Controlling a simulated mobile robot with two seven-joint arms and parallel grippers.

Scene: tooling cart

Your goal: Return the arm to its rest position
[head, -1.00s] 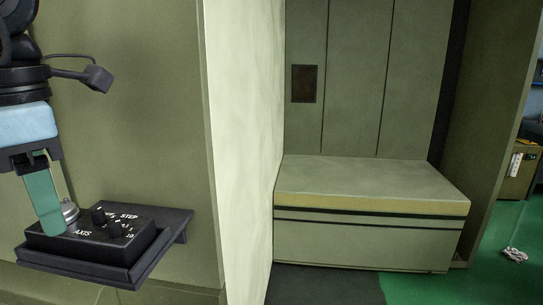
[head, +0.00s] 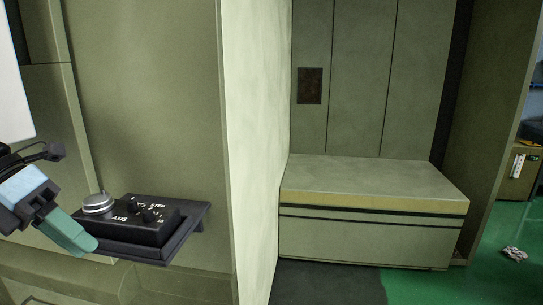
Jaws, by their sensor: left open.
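My left gripper (head: 72,236) is at the lower left of the head view, with a light blue body and green fingers. It points down and to the right, in front of the left end of a black control box. Its jaws are open and I see nothing between them. The control box (head: 150,232) has a silver knob (head: 98,204), small black knobs and the labels AXIS and STEP. It sits on a dark shelf (head: 196,222) on the olive panel. I cannot tell whether the fingers touch the shelf edge. My right gripper is not in view.
An olive cabinet panel (head: 150,90) stands behind the control box. A pale wall edge (head: 256,150) divides it from a recess with a bench (head: 370,182). Green floor (head: 430,287) lies at the right, with a crumpled white scrap (head: 515,253) on it.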

